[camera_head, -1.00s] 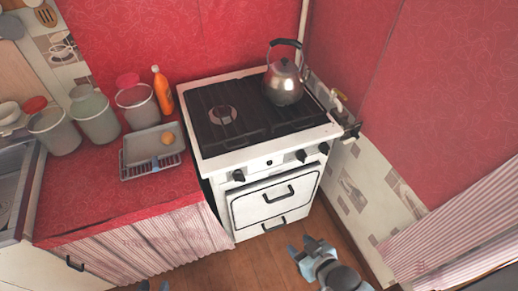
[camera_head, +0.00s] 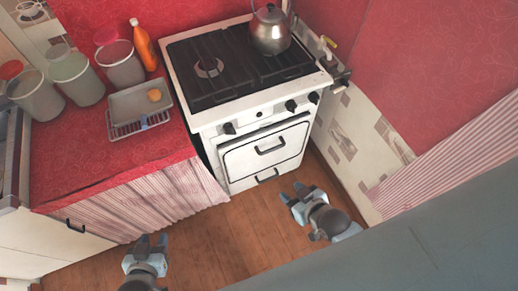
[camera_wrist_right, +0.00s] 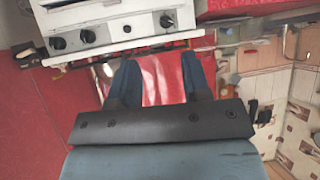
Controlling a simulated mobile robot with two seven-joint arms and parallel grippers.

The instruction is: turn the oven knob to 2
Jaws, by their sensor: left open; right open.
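The white stove (camera_head: 211,164) stands against the red wall. Its front panel has a black knob at the left (camera_head: 229,128) and two at the right, an inner knob (camera_head: 291,105) and an outer knob (camera_head: 314,97). The knobs also show in the right wrist view, one at the right (camera_wrist_right: 167,20) and two at the left (camera_wrist_right: 88,36). I cannot tell which is the oven knob or read its marks. My right gripper (camera_head: 292,193) is open and empty, low in front of the stove's right side, apart from it. My left gripper (camera_head: 152,241) is open and empty over the floor.
A kettle (camera_head: 269,30) stands on the stove's back right. The oven door handle (camera_head: 270,145) sticks out below the panel. A red counter (camera_head: 75,150) with jars, an orange bottle (camera_head: 144,46) and a grey tray (camera_head: 128,105) is at left. The wooden floor (camera_head: 220,235) before the stove is clear.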

